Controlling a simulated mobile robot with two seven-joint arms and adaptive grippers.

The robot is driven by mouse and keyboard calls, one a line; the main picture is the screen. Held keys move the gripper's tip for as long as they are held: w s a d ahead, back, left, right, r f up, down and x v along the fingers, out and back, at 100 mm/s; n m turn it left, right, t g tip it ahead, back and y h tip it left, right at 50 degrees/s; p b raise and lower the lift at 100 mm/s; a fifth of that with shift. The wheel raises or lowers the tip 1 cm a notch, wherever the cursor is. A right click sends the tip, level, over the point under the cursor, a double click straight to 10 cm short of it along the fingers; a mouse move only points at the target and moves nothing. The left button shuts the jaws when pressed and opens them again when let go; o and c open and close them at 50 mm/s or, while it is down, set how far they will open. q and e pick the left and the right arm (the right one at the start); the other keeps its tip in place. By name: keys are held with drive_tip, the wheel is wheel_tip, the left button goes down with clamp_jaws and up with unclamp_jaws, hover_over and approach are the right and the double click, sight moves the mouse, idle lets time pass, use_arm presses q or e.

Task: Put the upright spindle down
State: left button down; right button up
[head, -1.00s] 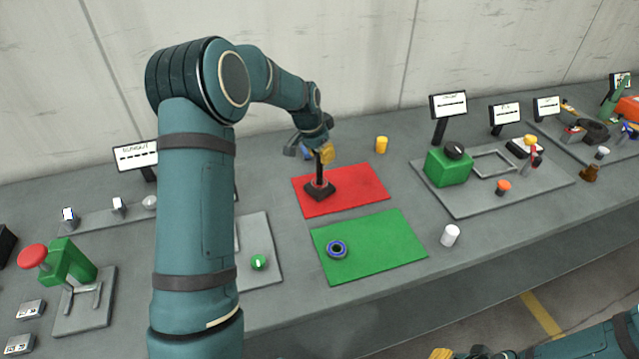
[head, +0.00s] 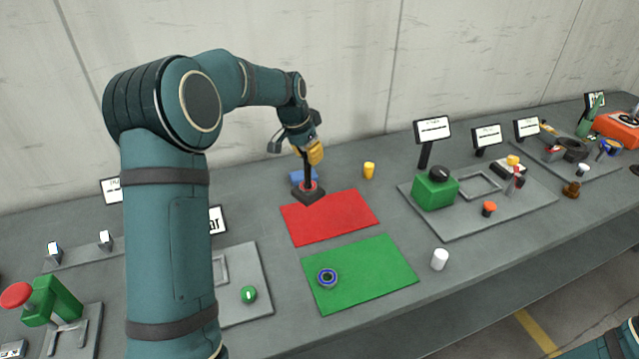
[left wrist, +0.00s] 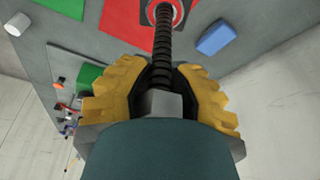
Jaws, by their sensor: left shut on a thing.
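The upright spindle (head: 307,172) is a dark threaded rod on a dark square foot with a red ring. My left gripper (head: 308,150) is shut on its upper part. In the left wrist view the yellow fingers (left wrist: 160,80) close around the threaded rod (left wrist: 163,45). The foot (head: 308,194) is at the back left edge of the red mat (head: 335,218); I cannot tell whether it touches the surface. My right gripper is not in view.
A blue block (head: 302,177) is close behind the spindle. A yellow cylinder (head: 369,170) stands to the right. The green mat (head: 375,270) in front holds a blue-rimmed ring (head: 327,278). The red mat is otherwise clear.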

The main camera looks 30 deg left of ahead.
use_arm(q)
drive_tip(key=s+d+r+m+h+p, duration=0.15)
drive_tip(key=s+d, duration=0.35)
drive_tip(key=d, duration=0.5)
drive_tip(key=s+d+f+m, duration=0.1)
drive_tip(key=s+d+m, duration=0.25)
drive_tip(key=d, duration=0.65)
wheel_tip(320, 180, down, 9)
drive_tip(key=shift+s+d+f+g+b, duration=0.15)
drive_tip(key=shift+s+f+g+b, duration=0.05)
drive_tip(key=shift+s+g+b, duration=0.15)
drive_tip(key=shift+f, duration=0.15)
drive_tip(key=c, duration=0.9)
unclamp_jaws()
drive_tip(key=shift+s, duration=0.1)
drive_tip(key=shift+o, duration=0.2)
